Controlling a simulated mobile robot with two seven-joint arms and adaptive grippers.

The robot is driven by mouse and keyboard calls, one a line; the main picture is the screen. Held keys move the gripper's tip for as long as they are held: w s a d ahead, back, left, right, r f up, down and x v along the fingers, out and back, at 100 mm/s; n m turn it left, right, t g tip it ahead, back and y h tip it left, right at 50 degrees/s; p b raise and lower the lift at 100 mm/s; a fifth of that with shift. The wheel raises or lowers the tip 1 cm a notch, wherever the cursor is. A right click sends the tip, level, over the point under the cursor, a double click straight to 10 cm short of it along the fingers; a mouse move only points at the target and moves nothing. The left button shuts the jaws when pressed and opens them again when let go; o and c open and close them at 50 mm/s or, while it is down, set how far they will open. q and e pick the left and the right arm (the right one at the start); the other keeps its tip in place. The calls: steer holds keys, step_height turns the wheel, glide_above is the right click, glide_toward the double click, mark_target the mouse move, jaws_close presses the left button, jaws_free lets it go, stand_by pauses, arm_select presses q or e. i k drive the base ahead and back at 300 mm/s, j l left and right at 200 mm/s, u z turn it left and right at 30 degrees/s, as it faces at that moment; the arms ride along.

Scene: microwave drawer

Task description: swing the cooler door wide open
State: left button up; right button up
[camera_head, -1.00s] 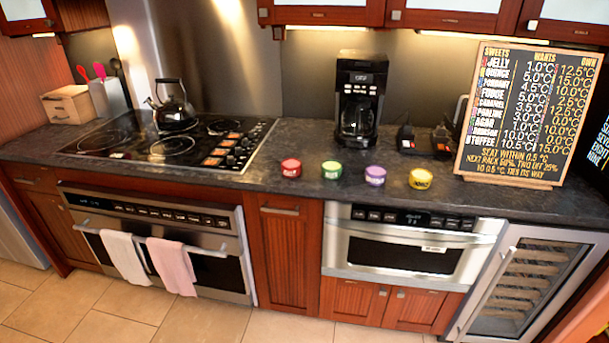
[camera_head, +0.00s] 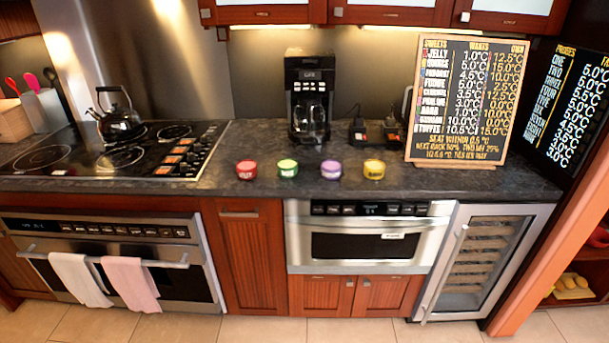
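The cooler (camera_head: 476,262) stands under the right end of the counter. Its door is a silver frame (camera_head: 520,213) around a glass pane, with several shelves visible behind it. A long vertical bar handle (camera_head: 444,274) runs down the door's left side. The door looks shut. Neither of my grippers shows in the head view.
The dark counter (camera_head: 250,200) holds several small tins, including a red one (camera_head: 246,170), a coffee maker (camera_head: 309,95) and a menu board (camera_head: 467,95). A microwave drawer (camera_head: 365,243) is left of the cooler. An orange-brown panel (camera_head: 553,240) stands close right. Tiled floor in front is clear.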

mark_target(538, 212)
steer(key=z, duration=1.35)
